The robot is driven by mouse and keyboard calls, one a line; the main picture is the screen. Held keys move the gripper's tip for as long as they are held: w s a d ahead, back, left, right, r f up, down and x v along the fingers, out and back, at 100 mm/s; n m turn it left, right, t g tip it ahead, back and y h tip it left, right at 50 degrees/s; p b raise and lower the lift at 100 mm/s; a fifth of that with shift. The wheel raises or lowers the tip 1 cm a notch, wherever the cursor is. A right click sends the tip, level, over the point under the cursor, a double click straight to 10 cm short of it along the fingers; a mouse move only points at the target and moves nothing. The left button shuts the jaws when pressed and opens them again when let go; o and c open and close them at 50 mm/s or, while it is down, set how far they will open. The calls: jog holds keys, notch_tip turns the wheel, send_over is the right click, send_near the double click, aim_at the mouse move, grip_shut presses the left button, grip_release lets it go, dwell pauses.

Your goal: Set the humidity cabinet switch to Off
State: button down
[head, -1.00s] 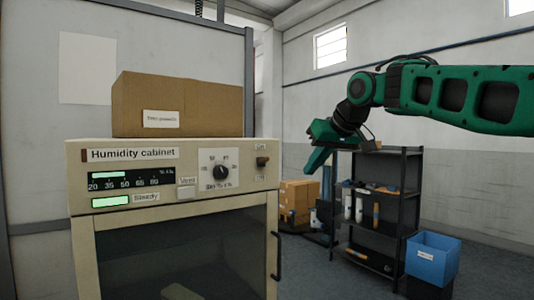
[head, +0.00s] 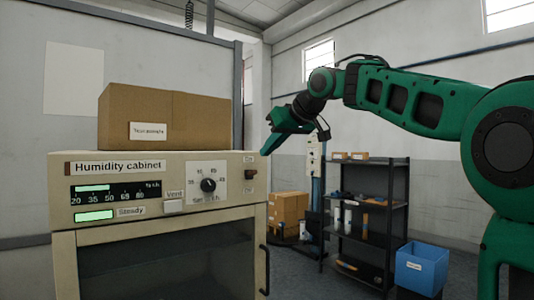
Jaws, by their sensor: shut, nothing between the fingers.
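The humidity cabinet (head: 62,200) is a beige unit at the left with a dark glass door. Its switch (head: 250,174) is a small brown rocker at the right end of the front panel, between two small labels too blurred to read. Which way it is set is too small to tell. My green gripper (head: 266,152) is shut and empty, pointing down and left. In the picture its tip lies just above and right of the switch, by the cabinet's upper right corner. Whether it touches the cabinet cannot be told.
The panel also has a black dial (head: 208,185), a Vent button (head: 173,206) and a lit Steady lamp (head: 94,216). A cardboard box (head: 190,120) stands on top. A dark shelf rack (head: 390,205) and blue bin (head: 419,268) stand at the right.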

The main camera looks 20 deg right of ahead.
aim_at(252, 173)
jog(key=x, duration=0.7)
jog(key=shift+w+f, duration=0.1)
jog(key=shift+w, duration=0.05)
jog(key=shift+a, duration=0.25)
